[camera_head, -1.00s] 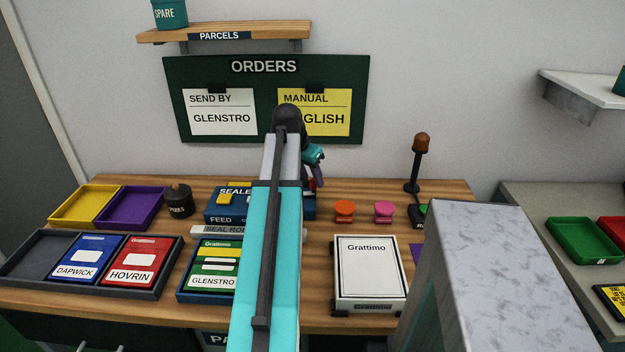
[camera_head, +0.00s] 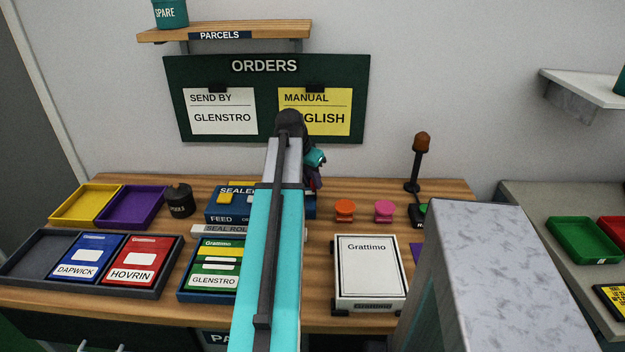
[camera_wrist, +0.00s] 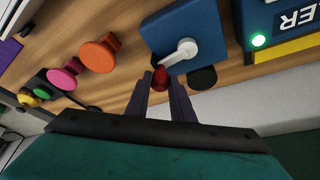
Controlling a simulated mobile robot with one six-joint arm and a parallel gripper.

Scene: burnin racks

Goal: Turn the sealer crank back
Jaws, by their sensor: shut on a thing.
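The sealer (camera_head: 229,213) is a blue box on the wooden bench, partly hidden behind my arm in the head view. In the wrist view its blue side (camera_wrist: 192,28) carries the sealer crank (camera_wrist: 180,53), a pale grey lever with a red knob (camera_wrist: 160,78) at its end. My gripper (camera_wrist: 162,84) has its dark purple fingers on either side of the red knob, shut on it. In the head view my gripper (camera_head: 314,176) is a small, partly hidden shape at the sealer's right end, and the crank cannot be made out.
An orange button (camera_head: 345,209) and a pink button (camera_head: 384,210) stand right of the sealer. A lamp post (camera_head: 413,170) stands behind them. The Grattimo box (camera_head: 371,268) lies in front. A green light (camera_wrist: 259,41) is lit on the sealer.

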